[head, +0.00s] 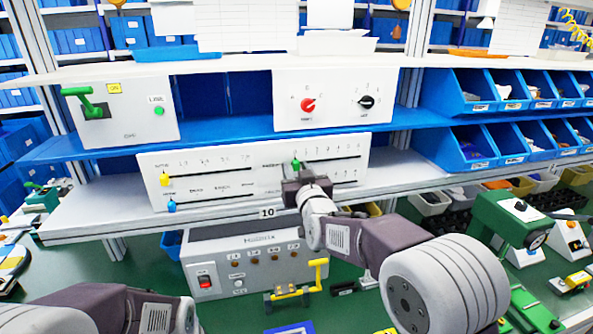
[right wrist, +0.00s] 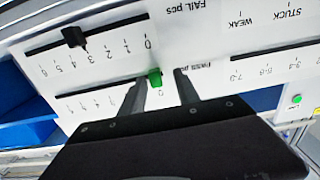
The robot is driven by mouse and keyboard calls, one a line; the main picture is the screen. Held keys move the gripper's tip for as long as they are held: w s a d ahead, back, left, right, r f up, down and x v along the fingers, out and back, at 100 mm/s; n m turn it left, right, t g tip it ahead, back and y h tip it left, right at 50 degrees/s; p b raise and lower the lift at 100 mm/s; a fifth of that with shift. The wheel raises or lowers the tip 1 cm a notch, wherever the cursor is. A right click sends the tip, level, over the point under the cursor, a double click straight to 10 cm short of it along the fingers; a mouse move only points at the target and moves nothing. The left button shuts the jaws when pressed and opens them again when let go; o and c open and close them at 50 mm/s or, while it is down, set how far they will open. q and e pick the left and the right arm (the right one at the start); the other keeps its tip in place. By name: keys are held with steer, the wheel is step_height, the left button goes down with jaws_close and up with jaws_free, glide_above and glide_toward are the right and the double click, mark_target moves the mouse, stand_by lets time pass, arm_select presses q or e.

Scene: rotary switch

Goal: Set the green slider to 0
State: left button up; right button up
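The green slider (head: 295,163) is on the right half of the white slider panel (head: 215,160), at the left end of its slot in the head view. In the right wrist view, where the panel appears turned over, the green slider (right wrist: 155,77) stands beside the printed 0 (right wrist: 160,93). My right gripper (right wrist: 160,79) is open, with one finger on each side of the green slider. A gap shows on both sides, wider toward the right finger. My left arm shows at the bottom left of the head view; its gripper is not seen.
A black slider (right wrist: 74,37) sits on the neighbouring slot. A yellow slider (head: 165,179) and a blue slider (head: 172,205) are on the panel's left half. The shelf above holds a box with a green lever (head: 88,103) and one with red (head: 308,105) and black (head: 366,102) knobs.

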steer(key=s+d+b, duration=0.1)
steer(key=s+b, duration=0.1)
steer(key=s, duration=0.7)
steer(key=shift+d, duration=0.4)
steer(key=w+d+f+m+h, duration=0.1)
steer(key=d+f+h, duration=0.1)
steer(key=d, duration=0.4)
steer(key=s+d+f+g+h, duration=0.1)
steer(key=s+d+f+g, duration=0.15)
steer(key=f, duration=0.45)
steer(key=s+d+f+g, duration=0.2)
steer(key=d+f+g, duration=0.1)
steer(key=f, duration=0.4)
steer(key=s+d+f+g, duration=0.1)
steer(key=s+f+g, duration=0.4)
steer(key=s+f, duration=0.3)
steer(key=s+d+f+m+g, duration=0.1)
steer(key=s+f+g, duration=0.5)
steer(key=s, duration=0.8)
steer(key=shift+f, duration=0.95)
